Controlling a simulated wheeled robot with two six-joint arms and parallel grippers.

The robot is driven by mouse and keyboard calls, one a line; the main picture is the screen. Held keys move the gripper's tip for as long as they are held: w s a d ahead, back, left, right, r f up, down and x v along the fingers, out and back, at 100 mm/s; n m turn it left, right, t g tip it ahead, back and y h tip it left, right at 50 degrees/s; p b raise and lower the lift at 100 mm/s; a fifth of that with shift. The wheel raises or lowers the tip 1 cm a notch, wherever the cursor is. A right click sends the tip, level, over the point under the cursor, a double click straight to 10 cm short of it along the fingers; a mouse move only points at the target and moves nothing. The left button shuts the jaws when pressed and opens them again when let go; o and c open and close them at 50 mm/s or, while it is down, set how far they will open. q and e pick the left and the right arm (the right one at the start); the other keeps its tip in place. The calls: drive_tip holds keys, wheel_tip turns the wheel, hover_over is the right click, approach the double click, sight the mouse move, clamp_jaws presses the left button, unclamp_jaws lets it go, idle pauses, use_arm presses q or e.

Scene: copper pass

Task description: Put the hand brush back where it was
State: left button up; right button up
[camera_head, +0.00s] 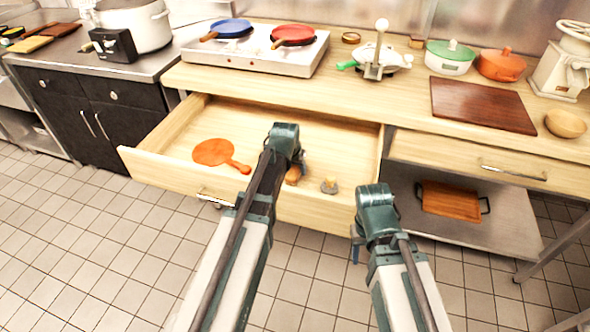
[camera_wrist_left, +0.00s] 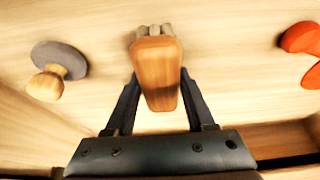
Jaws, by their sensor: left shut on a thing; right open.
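The hand brush has a wooden handle and pale bristles; it shows in the left wrist view (camera_wrist_left: 157,72) between the two fingers. In the head view the brush (camera_head: 293,176) is partly hidden by my left gripper (camera_head: 298,165), inside the open drawer (camera_head: 160,158). My left gripper is shut on the brush. I cannot tell whether the brush touches the drawer floor. My right gripper (camera_head: 357,248) is open, outside the drawer by its right front corner; its fingers are mostly hidden behind its wrist.
An orange paddle-shaped board (camera_head: 213,152) lies in the drawer's left part. A small grey disc with a wooden knob (camera_head: 329,186) lies right of the brush. The counter (camera_head: 400,107) above holds pans, pots and a dark board (camera_head: 482,104). The drawer's middle back is clear.

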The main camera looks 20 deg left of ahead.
use_arm(q)
drive_tip(key=o, duration=1.2)
drive_tip(key=shift+r+p, duration=0.25)
drive_tip(key=shift+p, duration=0.1)
drive_tip(key=p+v, duration=1.1)
drive_tip(key=shift+s+r, duration=0.15)
drive_tip(key=shift+r, duration=0.25)
